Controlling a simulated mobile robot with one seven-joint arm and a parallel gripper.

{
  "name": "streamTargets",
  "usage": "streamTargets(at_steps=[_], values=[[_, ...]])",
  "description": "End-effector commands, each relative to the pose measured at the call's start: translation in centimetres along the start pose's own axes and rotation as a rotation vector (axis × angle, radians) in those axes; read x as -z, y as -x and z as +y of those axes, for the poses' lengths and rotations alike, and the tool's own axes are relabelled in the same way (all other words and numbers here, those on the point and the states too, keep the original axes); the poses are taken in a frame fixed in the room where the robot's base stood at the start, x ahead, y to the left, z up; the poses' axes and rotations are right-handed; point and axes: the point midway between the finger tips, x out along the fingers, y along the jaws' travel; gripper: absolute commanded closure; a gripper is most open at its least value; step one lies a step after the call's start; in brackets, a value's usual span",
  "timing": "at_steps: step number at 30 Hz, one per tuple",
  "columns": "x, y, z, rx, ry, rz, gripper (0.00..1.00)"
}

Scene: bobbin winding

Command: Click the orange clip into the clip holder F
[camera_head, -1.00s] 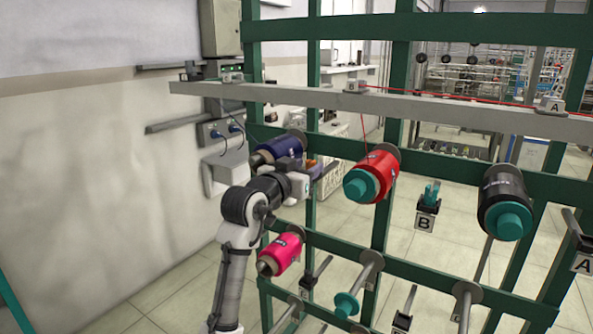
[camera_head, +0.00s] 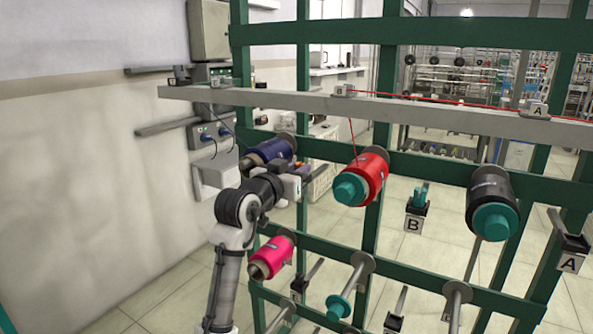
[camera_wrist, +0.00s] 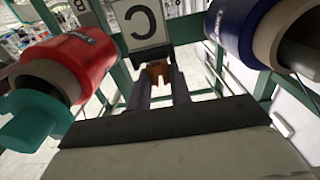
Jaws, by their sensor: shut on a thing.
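The orange clip (camera_wrist: 158,72) shows in the wrist view between the tips of my gripper (camera_wrist: 160,88). My gripper is shut on it, and the fingers hide part of the clip. A clip holder with a sign marked C (camera_wrist: 140,24) is right beyond the clip. I cannot tell whether the clip touches that holder. In the head view my gripper (camera_head: 310,178) is between the blue spool and the red spool, and the clip cannot be made out there. The letter F is not readable on any holder in view.
The blue spool (camera_head: 270,153) and red spool (camera_head: 364,178) flank my gripper. A pink spool (camera_head: 272,257) is below. A black spool (camera_head: 491,197), holder B (camera_head: 413,224) and holder A (camera_head: 572,261) are to the right. Bare rods and green frame bars (camera_head: 325,256) fill the lower rack.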

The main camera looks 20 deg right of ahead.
Motion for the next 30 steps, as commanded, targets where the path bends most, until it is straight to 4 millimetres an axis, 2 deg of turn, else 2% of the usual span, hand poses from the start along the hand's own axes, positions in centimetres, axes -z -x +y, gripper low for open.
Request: streamTargets(at_steps=[12, 30], values=[[0.5, 0.0, 0.0, 0.001, -0.001, 0.002, 1.0], [3.4, 0.0, 0.0, 0.0, -0.001, 0.001, 1.0]])
